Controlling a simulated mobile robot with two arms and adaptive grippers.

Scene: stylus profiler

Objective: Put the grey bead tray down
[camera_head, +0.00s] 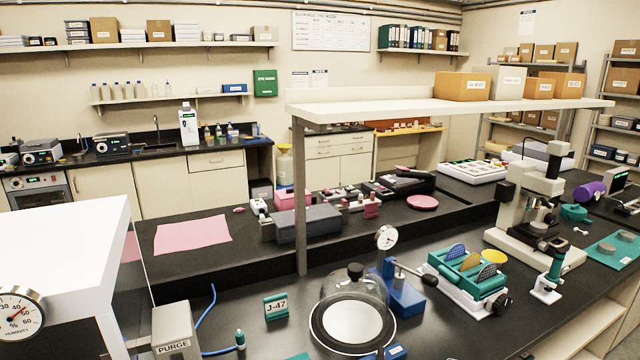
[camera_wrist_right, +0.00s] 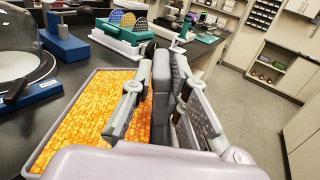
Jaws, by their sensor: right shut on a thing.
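In the right wrist view, the grey bead tray (camera_wrist_right: 65,105) is a shallow rectangular tray with a thin grey rim, filled with orange-yellow beads (camera_wrist_right: 85,112). My right gripper (camera_wrist_right: 162,68) is shut on the tray's right side, and its fingers cover that edge. The tray shows beside the dark bench top; I cannot tell whether its underside touches anything. Its near part is hidden by my gripper's body.
The dark bench top (camera_head: 455,335) carries a glass bell jar (camera_head: 352,300), a blue stand with a dial (camera_head: 400,295), a teal wafer rack (camera_head: 468,272) and a J-47 sign (camera_head: 276,306). A white shelf (camera_head: 450,108) stands over the bench. Open floor (camera_wrist_right: 245,85) lies right of the tray.

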